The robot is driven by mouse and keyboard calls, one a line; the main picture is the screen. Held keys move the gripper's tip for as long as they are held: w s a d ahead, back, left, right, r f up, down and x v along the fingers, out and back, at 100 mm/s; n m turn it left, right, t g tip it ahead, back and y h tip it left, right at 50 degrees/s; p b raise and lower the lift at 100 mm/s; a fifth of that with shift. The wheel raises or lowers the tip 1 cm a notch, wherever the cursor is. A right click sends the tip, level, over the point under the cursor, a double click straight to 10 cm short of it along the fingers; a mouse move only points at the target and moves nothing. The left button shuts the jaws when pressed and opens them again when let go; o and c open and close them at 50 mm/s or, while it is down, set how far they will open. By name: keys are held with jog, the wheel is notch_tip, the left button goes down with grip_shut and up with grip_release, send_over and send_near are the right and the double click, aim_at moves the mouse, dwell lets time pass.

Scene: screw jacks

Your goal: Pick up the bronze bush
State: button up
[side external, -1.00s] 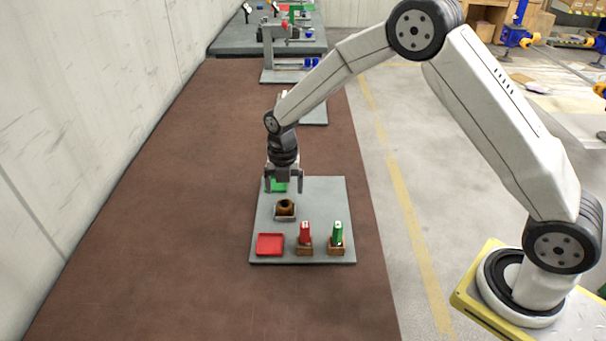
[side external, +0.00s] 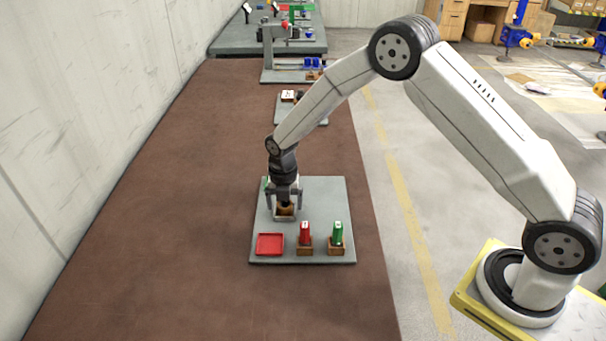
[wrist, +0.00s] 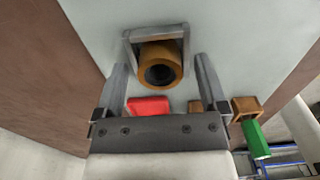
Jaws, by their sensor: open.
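The bronze bush (wrist: 160,66) is a brown-gold ring with a dark bore, sitting in a small square grey holder (wrist: 129,48) on the grey board. In the side external view the bush (side external: 285,206) is partly covered by my gripper. My gripper (side external: 284,205) points down over it. In the wrist view my gripper (wrist: 158,64) is open, with one finger on each side of the bush and holder. A gap shows between the fingers and the bush. I cannot tell the exact height of the fingertips.
A red tray (side external: 270,244) lies at the board's front left. A red piece (side external: 305,232) and a green piece (side external: 338,233) stand in brown blocks to its right. A green item (side external: 266,184) is mostly hidden behind my gripper. Brown table left of the grey board (side external: 335,195) is clear.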

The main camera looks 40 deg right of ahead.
dwell(0.3)
grip_shut()
jog(key=shift+r, duration=0.15)
jog(key=shift+r, duration=0.8)
jog(key=s+d+r, duration=0.1)
jog(key=s+r, duration=1)
jog(key=s, duration=0.3)
jog(key=shift+r, duration=0.1)
